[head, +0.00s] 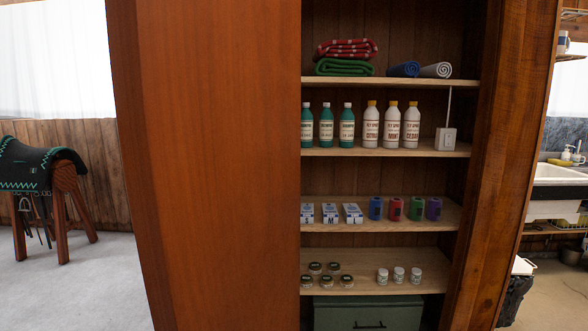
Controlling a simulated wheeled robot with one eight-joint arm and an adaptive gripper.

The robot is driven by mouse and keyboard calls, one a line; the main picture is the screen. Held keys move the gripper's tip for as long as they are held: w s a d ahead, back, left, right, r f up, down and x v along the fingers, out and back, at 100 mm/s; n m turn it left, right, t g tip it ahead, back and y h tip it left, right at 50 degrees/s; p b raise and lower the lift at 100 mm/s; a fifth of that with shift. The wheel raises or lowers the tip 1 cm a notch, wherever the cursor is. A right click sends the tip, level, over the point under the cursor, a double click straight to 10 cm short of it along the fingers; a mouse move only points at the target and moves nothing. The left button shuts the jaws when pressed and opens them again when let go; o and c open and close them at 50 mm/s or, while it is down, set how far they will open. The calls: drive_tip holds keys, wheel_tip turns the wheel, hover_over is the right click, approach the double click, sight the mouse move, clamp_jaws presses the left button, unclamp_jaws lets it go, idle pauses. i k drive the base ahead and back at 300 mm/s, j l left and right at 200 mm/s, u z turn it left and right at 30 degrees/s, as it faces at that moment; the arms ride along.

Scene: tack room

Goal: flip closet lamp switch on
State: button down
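The closet (488,200) stands open in front of me in the head view, with wooden shelves inside. A small white switch box (446,138) sits at the right end of the second shelf from the top. A thin white cord (449,102) runs up from it toward the shelf above. The switch position is too small to tell. No lamp shows. My gripper is not in view.
A large brown wooden panel (215,165) covers the closet's left side. White bottles (391,126) stand left of the switch box, with green bottles (326,126) further left. A saddle stand (67,195) is at far left, a sink (555,175) at right. Grey floor at left is clear.

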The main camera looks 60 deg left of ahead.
sight(448, 137)
drive_tip(key=i+j+u, duration=0.15)
drive_tip(key=u, duration=0.35)
drive_tip(key=i+u, duration=0.35)
drive_tip(key=u, duration=0.15)
drive_tip(key=i+u, duration=0.25)
drive_tip(key=u, duration=0.25)
drive_tip(key=i+l+u, duration=0.2)
drive_tip(key=u, duration=0.3)
